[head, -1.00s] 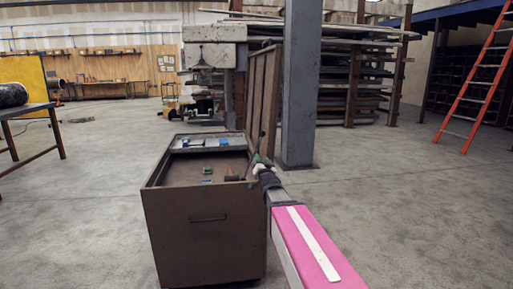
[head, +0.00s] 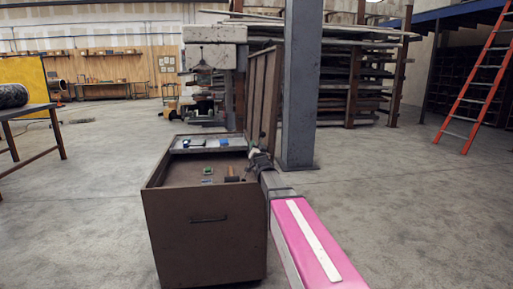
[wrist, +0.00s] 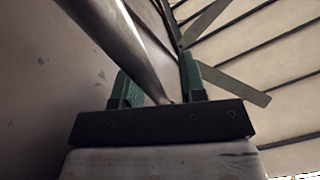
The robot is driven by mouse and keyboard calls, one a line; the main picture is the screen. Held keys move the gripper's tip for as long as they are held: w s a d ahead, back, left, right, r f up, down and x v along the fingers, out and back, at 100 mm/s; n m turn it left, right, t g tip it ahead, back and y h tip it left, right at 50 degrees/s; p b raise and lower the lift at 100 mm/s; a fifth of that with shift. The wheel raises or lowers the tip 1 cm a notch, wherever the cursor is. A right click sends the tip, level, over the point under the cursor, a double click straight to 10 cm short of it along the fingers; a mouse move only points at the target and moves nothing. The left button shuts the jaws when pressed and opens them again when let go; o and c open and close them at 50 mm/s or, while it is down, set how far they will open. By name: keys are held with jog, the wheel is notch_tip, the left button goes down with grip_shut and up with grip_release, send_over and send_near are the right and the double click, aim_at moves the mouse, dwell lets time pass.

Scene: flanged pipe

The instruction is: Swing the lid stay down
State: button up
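A brown chest (head: 205,235) stands in the middle of the head view with its lid (head: 263,95) raised upright on the right side. My gripper (head: 259,158) is at the chest's right rim, near the foot of the lid. In the wrist view my gripper (wrist: 158,88) has two green fingers standing apart. A grey metal bar (wrist: 118,42) runs from the top left down to the space between them; it looks like the lid stay. A gap shows between the bar and the right finger. Contact with the left finger cannot be told. The stay cannot be made out in the head view.
Small items (head: 207,172) lie inside the chest, and a tray (head: 215,143) sits along its far side. A grey steel column (head: 301,85) stands close behind and right of the lid. Floor to the right is clear. A red ladder (head: 476,90) stands far right.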

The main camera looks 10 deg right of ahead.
grip_shut()
jog(key=a+f+n+g+y, duration=0.2)
jog(key=a+n, duration=0.7)
jog(key=a, duration=0.1)
jog(key=a+f+n+g+y, duration=0.2)
jog(key=a+f+n+y, duration=0.1)
jog(key=a+n, duration=0.5)
jog(key=shift+a+f+n+g, duration=0.3)
jog(key=shift+a+n+g, duration=0.1)
jog(key=shift+a, duration=1.4)
